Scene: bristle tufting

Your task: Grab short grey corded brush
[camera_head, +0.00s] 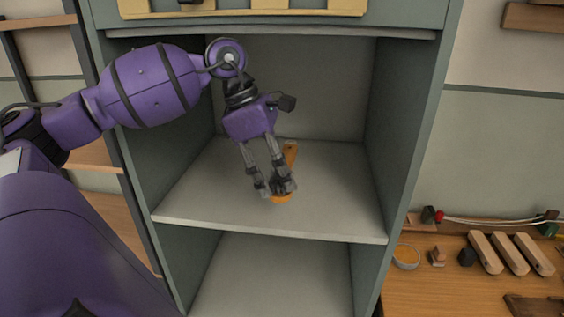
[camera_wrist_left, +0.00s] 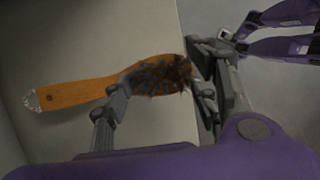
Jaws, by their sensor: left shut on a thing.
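A brush (camera_head: 290,153) with an orange-brown wooden handle lies on the cabinet shelf (camera_head: 190,205). In the left wrist view, the brush (camera_wrist_left: 75,96) has a short dark grey bristle head (camera_wrist_left: 160,76) and a pale grey wrap, perhaps the cord, at its handle end (camera_wrist_left: 32,101). My left gripper (camera_head: 273,187) reaches down into the cabinet and is shut on the brush around its head, one finger on each side. The fingers hide part of the head in the head view.
Cabinet walls (camera_head: 390,130) stand close on both sides of the shelf, with an upper shelf edge (camera_head: 270,33) above. The shelf around the brush is clear. On the right, a wooden bench (camera_head: 425,290) holds wooden blocks (camera_head: 510,253) and a round dish (camera_head: 406,257).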

